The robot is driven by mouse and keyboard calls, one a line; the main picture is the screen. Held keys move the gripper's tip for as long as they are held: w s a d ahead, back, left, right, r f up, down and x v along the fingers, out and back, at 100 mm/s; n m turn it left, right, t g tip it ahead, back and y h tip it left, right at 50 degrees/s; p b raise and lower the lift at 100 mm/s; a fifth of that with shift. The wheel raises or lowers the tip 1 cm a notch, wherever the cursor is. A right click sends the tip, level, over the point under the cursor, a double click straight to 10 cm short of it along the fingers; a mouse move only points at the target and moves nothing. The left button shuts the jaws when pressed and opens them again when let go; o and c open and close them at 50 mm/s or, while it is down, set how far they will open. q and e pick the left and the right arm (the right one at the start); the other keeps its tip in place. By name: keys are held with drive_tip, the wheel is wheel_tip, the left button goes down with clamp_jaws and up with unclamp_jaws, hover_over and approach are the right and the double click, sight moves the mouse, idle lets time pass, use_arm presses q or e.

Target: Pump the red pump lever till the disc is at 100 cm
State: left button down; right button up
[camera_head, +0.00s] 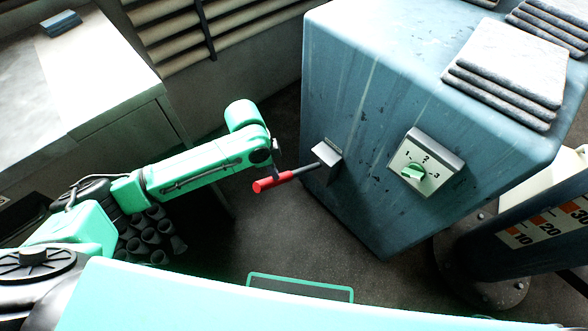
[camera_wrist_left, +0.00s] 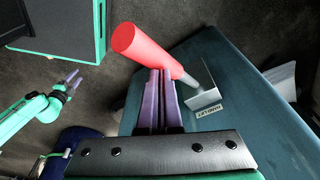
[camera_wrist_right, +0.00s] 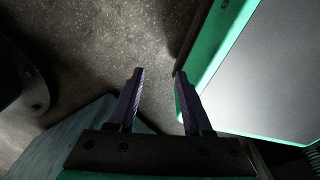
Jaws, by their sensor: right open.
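The red pump lever (camera_head: 272,183) sticks out leftward from a slotted bracket on the blue-grey machine; its grey rod ends in a red handle. It also shows in the left wrist view (camera_wrist_left: 148,48). My left gripper (camera_head: 277,160) is just above the lever, its fingers pointing down. In the left wrist view its fingers are almost together, with tips overlapping the handle's edge; they do not span the handle, and contact is unclear. My right gripper (camera_wrist_right: 157,72) is open and empty over the floor. The scaled column (camera_head: 540,235) shows marks 10 to 30; the disc is not in view.
A dial (camera_head: 424,165) marked 1, 2, 3 with a green knob sits on the machine front (camera_head: 375,130). Stacked slabs (camera_head: 510,65) lie on the machine's top. A pale cabinet (camera_head: 85,75) stands at the left. Dark floor lies open below the lever.

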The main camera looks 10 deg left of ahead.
use_arm(q)
wheel_tip(320, 180, down, 7)
drive_tip(key=b, duration=0.3)
drive_tip(key=shift+f, duration=0.55)
use_arm(e)
drive_tip(key=w+a+f+b, duration=0.1)
drive_tip(key=w+f+b, duration=0.25)
drive_tip(key=w, duration=0.35)
drive_tip(key=s+d+p, duration=0.1)
drive_tip(key=s+p, duration=0.3)
drive_tip(key=s, duration=0.3)
use_arm(q)
wheel_tip(320, 180, up, 12)
drive_tip(key=p, duration=1.6)
hover_over(275, 185)
drive_tip(key=w, duration=0.2)
drive_tip(key=shift+a+f, duration=0.15)
drive_tip(key=shift+a, duration=0.1)
drive_tip(key=shift+f+b, duration=0.2)
drive_tip(key=shift+b, duration=0.2)
use_arm(e)
wheel_tip(275, 185, up, 16)
